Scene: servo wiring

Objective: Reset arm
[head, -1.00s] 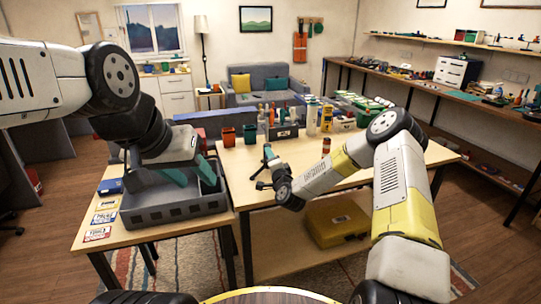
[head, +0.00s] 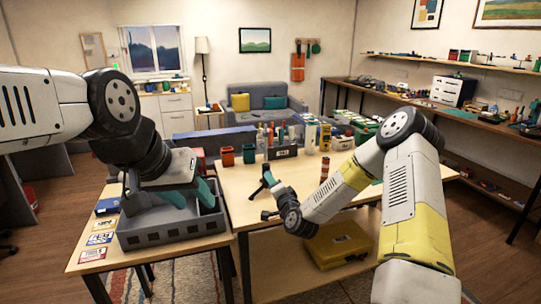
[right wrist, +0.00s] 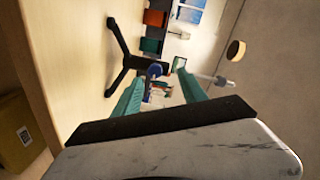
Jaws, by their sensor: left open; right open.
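My left gripper (head: 198,194) is open, fingers pointing down into or just above a grey bin (head: 180,239) on the small left table. The bin wall and the arm hide part of the fingers. My right gripper (right wrist: 160,80) is open, with its two teal fingers apart in the right wrist view. A black stand with splayed legs (right wrist: 126,62) shows beyond and beside the fingers there. A dark blue piece shows between the fingertips; I cannot tell whether it touches them. In the head view my right wrist is low over the main table's (head: 240,185) left part.
Orange (head: 227,156) and green (head: 249,153) cups and a grey caddy with bottles (head: 283,153) stand at the table's back. A red cylinder (head: 325,168) stands near my right forearm. A yellow case (head: 338,246) sits on the lower shelf. Cards (head: 98,239) lie left of the bin.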

